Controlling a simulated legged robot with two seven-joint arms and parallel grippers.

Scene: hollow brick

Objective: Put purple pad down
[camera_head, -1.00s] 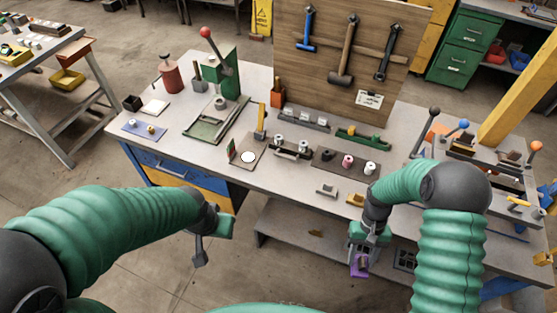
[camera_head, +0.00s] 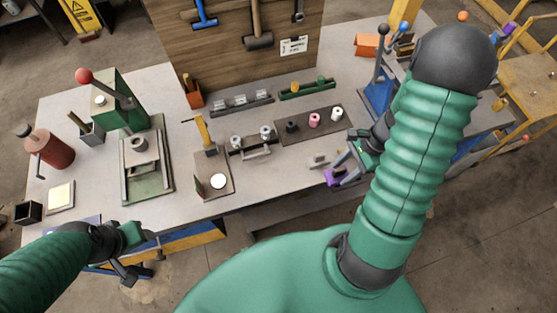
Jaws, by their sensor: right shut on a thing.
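The purple pad (camera_head: 333,177) is small and partly hidden by my fingers. It is held at the tips of my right gripper (camera_head: 345,170), which is shut on it at the front edge of the workbench (camera_head: 275,185), right of the middle. I cannot tell whether the pad touches the bench. My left gripper (camera_head: 130,256) hangs at the bench's front left edge with nothing visible in it. Whether its jaws are open is unclear.
A small grey block (camera_head: 318,160) lies just left of the pad. A dark tray (camera_head: 305,130) with black, pink and white spools stands behind it. A plate with a white disc (camera_head: 218,181) lies further left. A green press (camera_head: 120,105) stands at the back left.

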